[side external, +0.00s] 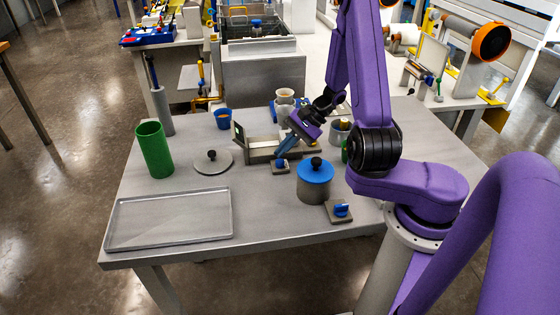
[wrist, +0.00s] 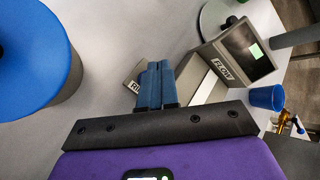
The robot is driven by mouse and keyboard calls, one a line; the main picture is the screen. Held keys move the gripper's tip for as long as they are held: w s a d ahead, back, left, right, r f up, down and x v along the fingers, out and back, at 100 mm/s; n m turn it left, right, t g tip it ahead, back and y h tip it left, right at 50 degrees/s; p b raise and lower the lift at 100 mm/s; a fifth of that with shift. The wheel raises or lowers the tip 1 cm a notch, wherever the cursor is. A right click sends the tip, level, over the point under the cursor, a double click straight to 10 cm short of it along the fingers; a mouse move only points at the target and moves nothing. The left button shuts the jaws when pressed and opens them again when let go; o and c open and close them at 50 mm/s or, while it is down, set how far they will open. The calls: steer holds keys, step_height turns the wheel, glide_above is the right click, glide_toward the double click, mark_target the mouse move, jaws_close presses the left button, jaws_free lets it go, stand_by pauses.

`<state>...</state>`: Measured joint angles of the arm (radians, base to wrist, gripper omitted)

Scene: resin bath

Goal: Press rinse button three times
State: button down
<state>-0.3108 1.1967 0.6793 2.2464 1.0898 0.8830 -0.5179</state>
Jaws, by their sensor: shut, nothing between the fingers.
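My gripper shows in the side external view (side external: 279,154) and in the wrist view (wrist: 160,64), its blue fingers shut together with nothing between them. The fingers tilt down over a small grey block with a blue button (side external: 281,167) on the table. I cannot tell whether the tips touch the button. In the wrist view the fingers hide most of this block, leaving a partly covered label (wrist: 133,86) that I cannot read fully. A second grey block with a blue button (side external: 341,211) sits nearer the front, and no label on it is readable.
A pot with a blue lid (side external: 315,171) stands close to the fingers. Behind the block is a grey bath unit (side external: 258,154) with a screen. A round lid (side external: 212,167), green cylinder (side external: 155,150), blue cup (side external: 223,121) and empty tray (side external: 170,218) are to the left.

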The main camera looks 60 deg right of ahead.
mark_target(281, 162)
steer(key=shift+r, duration=0.15)
steer(key=shift+r, duration=2.4)
steer(key=shift+a, duration=0.1)
steer(key=shift+w+a+r+n+g, duration=0.1)
steer(key=shift+w+a+n+g, duration=0.05)
steer(key=shift+a+n+g, duration=0.15)
steer(key=s+a+r+n+g+h, duration=0.1)
steer(key=s+a+r+n+g, duration=0.1)
steer(key=s+a+n+g, duration=0.25)
steer(key=s+a+r+n+g+h, duration=0.1)
steer(key=a+r+n+g, duration=0.15)
steer(key=a+n, duration=0.45)
steer(key=s+r+n+t+h, duration=0.1)
steer(key=s+r+n+h, duration=0.1)
steer(key=s+n, duration=0.6)
steer(key=s+r+n+t+h, duration=0.1)
steer(key=s+r+n+h, duration=0.1)
steer(key=s+n, duration=0.6)
steer(key=shift+s+d+t+h, duration=0.3)
steer(key=shift+s+d+h, duration=0.05)
steer(key=shift+s+h, duration=0.25)
